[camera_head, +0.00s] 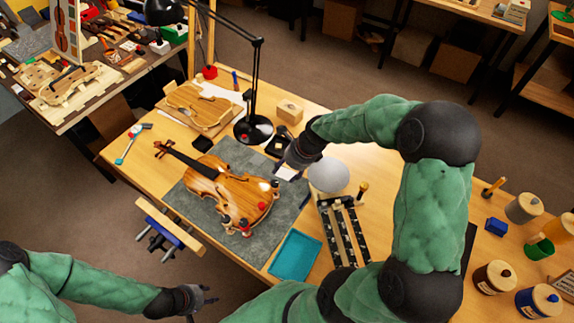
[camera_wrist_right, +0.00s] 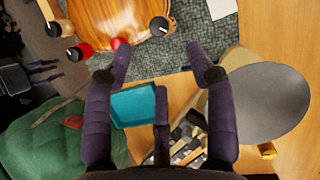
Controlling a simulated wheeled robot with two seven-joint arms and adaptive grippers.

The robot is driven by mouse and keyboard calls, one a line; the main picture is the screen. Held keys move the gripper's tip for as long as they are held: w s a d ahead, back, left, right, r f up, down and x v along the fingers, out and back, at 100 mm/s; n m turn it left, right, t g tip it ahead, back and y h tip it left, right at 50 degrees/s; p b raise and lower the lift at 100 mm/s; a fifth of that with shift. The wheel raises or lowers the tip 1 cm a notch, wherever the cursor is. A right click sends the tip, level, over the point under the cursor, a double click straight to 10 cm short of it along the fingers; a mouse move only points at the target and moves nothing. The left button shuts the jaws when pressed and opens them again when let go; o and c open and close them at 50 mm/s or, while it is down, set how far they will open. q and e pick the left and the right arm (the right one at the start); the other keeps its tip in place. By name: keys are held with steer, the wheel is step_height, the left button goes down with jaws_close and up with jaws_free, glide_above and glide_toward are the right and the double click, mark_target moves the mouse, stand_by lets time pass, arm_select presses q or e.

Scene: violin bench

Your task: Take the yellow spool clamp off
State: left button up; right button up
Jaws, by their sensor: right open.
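The violin (camera_head: 230,190) lies on a grey mat with several spool clamps along its lower edge. A pale, yellowish clamp with a dark knob (camera_wrist_right: 68,29) stands at the edge in the right wrist view; I cannot clearly tell its colour in the head view. Red clamps (camera_wrist_right: 82,51) and (camera_head: 264,206) sit beside it, and a dark-topped one (camera_wrist_right: 159,25) is further right. My right gripper (camera_head: 287,164) is open and empty, to the right of the violin; its fingers (camera_wrist_right: 158,54) show spread in the wrist view. My left gripper (camera_head: 211,295) hangs open and empty off the bench's front.
A teal tray (camera_head: 296,256) lies at the front of the bench, beside a rack of dark and pale pieces (camera_head: 342,232). A black lamp (camera_head: 253,128) rises behind the violin. Jars (camera_head: 495,277) stand at far right.

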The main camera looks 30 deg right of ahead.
mark_target(276, 183)
steer(key=b+x, duration=0.2)
steer(key=x, duration=0.8)
steer(key=shift+a+f, duration=0.15)
steer(key=c, duration=1.1)
steer(key=shift+o, duration=1.1)
jaws_close()
